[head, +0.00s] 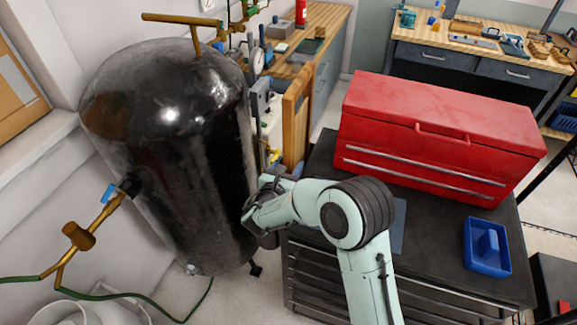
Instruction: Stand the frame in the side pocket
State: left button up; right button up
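My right gripper (262,207) is at the left edge of the dark tool cabinet (440,270), close to the black tank. Its fingers are dark and small against the tank, so I cannot tell whether they are open or hold anything. A wooden, frame-like piece (296,118) stands upright behind the gripper, between the tank and the red toolbox; I cannot tell whether it is the task's frame. I cannot make out a side pocket; the cabinet's left side is largely hidden by my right arm. My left gripper is out of view.
A large black tank (165,150) with brass pipes stands at the left. A red toolbox (430,130) fills the back of the cabinet top. A blue tray (473,262) sits at the right. Workbenches (470,42) stand behind.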

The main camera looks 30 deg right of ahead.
jog(key=shift+r, duration=0.15)
jog(key=shift+s+a+r, duration=0.1)
jog(key=shift+a, duration=0.1)
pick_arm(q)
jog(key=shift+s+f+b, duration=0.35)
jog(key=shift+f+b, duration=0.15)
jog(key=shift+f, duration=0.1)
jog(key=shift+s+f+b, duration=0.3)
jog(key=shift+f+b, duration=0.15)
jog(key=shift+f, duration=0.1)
pick_arm(e)
jog(key=v, duration=1.1)
jog(key=shift+s+a, duration=0.15)
jog(key=shift+a, duration=0.05)
